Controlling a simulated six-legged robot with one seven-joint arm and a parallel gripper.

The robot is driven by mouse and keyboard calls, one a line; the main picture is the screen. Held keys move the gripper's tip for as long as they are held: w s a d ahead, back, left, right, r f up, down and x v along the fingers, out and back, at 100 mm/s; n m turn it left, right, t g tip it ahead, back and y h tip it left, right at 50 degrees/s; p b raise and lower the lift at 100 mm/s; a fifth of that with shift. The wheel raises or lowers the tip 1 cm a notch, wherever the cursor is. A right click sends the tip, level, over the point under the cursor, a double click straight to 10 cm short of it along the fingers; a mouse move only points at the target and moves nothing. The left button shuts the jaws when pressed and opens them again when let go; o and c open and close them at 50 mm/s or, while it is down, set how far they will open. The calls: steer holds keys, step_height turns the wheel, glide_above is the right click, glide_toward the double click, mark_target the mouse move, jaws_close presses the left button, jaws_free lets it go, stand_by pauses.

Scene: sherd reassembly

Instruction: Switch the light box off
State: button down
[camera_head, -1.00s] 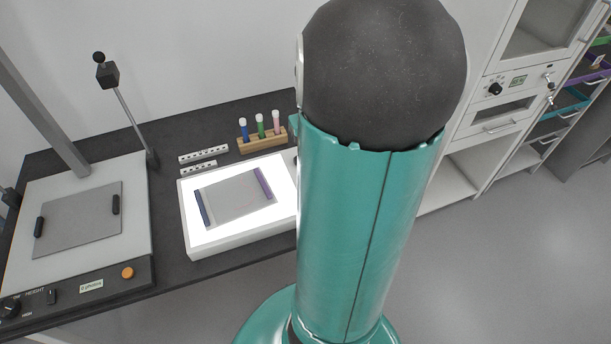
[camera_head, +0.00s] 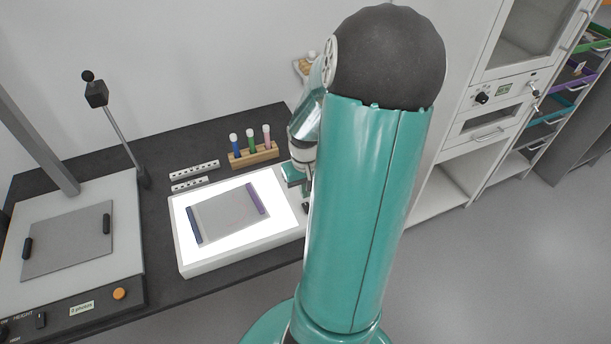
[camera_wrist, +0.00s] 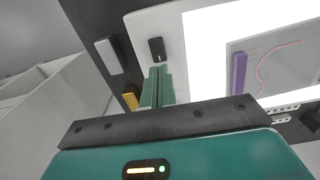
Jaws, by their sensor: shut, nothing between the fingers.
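The light box (camera_head: 215,262) is a white slab on the dark bench, and its top panel glows bright white. It also shows in the wrist view (camera_wrist: 172,22). A small black switch (camera_wrist: 157,48) sits on its white border in the wrist view. My gripper (camera_wrist: 157,72) is shut and empty, with its teal fingertips just short of the switch in that picture; I cannot tell whether they touch. In the head view my gripper (camera_head: 294,175) is at the box's right end, partly hidden by my arm.
A grey sheet (camera_head: 228,214) with a blue and a purple edge strip lies on the glowing panel. A wooden rack (camera_head: 254,155) of capped tubes and two white scale bars (camera_head: 194,170) stand behind. A pale block (camera_wrist: 109,56) and a yellow piece (camera_wrist: 130,98) lie near my fingers.

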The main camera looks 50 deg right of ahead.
mark_target(305, 205)
steer(key=shift+f, duration=1.8)
steer(key=shift+w+f, duration=0.1)
steer(key=shift+f, duration=0.05)
steer(key=shift+s+a+r, duration=0.25)
steer(key=shift+s+a, duration=0.1)
steer(key=shift+s, duration=0.4)
steer(key=shift+w+r, duration=0.1)
